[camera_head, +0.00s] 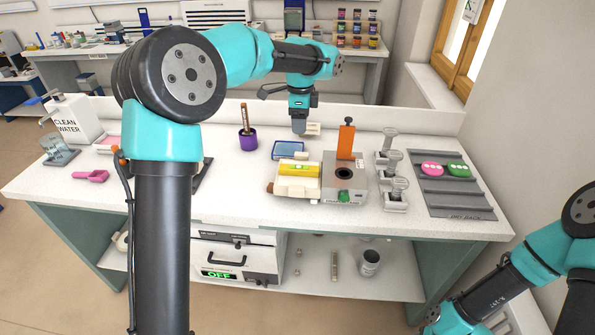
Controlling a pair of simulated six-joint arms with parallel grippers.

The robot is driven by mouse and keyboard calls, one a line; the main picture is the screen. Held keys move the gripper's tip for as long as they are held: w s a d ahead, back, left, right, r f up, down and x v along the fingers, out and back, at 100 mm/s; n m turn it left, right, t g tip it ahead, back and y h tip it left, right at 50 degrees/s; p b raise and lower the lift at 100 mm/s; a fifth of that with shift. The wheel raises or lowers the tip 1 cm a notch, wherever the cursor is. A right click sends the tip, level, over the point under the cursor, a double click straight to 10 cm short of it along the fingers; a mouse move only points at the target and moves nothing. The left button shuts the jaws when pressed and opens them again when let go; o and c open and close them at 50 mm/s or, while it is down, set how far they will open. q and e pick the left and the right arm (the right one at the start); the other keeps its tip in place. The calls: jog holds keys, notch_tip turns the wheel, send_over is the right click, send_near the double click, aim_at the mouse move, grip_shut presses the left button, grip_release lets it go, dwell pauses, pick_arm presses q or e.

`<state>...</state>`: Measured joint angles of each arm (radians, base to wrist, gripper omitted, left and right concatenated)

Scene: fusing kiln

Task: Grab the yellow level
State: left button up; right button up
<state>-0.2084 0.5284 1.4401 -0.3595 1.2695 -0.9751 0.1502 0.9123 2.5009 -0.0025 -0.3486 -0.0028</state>
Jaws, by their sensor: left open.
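The yellow level (299,170) lies across the top of a cream-coloured block or tray (298,187) near the middle of the white bench, with a small green patch on it. My left gripper (302,128) hangs pointing down above the bench, behind and higher than the level and apart from it. It is open, and I see nothing held in it. Of my right arm only links show at the lower right; its gripper is out of the picture.
A grey device with an upright orange piece (346,139) stands just right of the level. A blue-topped item (288,150) lies behind it. A purple cup (248,141) stands to the left, the drying rack (458,200) to the right.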

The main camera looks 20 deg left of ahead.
pick_arm(q)
jog(key=shift+f, duration=0.1)
send_over(299, 167)
notch_tip(299, 167, down, 12)
jog(key=shift+d+f, duration=0.1)
jog(key=shift+d, duration=0.05)
dwell(0.3)
jog(key=shift+f, duration=2.55)
jog(key=shift+c, duration=0.3)
jog(key=c, duration=1)
jog(key=shift+o, duration=0.2)
jog(key=shift+r, duration=0.15)
